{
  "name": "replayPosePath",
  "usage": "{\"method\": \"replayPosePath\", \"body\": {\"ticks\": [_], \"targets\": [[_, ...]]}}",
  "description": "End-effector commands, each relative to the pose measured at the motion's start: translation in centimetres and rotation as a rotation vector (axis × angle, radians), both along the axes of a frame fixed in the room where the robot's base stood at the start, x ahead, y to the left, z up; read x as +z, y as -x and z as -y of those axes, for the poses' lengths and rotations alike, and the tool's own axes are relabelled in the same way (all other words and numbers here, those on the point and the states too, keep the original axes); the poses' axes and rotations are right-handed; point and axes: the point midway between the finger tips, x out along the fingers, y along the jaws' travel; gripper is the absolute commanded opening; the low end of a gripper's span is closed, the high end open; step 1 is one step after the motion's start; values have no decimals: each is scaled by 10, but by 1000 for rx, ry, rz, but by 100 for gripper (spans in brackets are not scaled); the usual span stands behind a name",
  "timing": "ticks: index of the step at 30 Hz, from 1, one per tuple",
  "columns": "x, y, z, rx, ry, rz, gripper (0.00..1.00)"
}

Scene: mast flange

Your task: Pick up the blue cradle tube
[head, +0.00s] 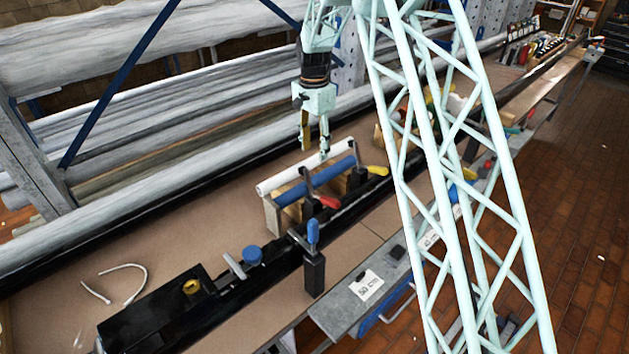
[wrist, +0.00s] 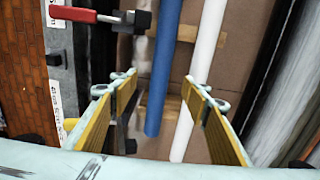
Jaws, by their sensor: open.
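The blue cradle tube (head: 315,182) lies across a wooden cradle (head: 273,216) on the bench, beside a parallel white tube (head: 290,172). My gripper (head: 315,147) is open and empty, pointing down above the tubes, close to the white one in the head view. In the wrist view the blue tube (wrist: 160,75) runs between the two yellow-padded fingers of my gripper (wrist: 160,92), nearer the left finger. No contact is visible. The exact height gap cannot be told.
Clamps with red (head: 329,201) and yellow (head: 377,170) handles stand right beside the cradle. A blue-handled clamp (head: 313,235) is in front. A long black pipe (head: 130,215) runs behind the tubes. Bare bench (head: 190,240) lies to the left.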

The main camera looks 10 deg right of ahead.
Motion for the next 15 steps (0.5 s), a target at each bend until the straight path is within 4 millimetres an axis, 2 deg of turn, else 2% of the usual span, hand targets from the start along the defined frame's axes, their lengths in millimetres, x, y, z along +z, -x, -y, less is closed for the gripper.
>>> {"method": "replayPosePath", "body": {"ticks": [15], "targets": [[-6,-3,0,-10,0,-4,43]]}}
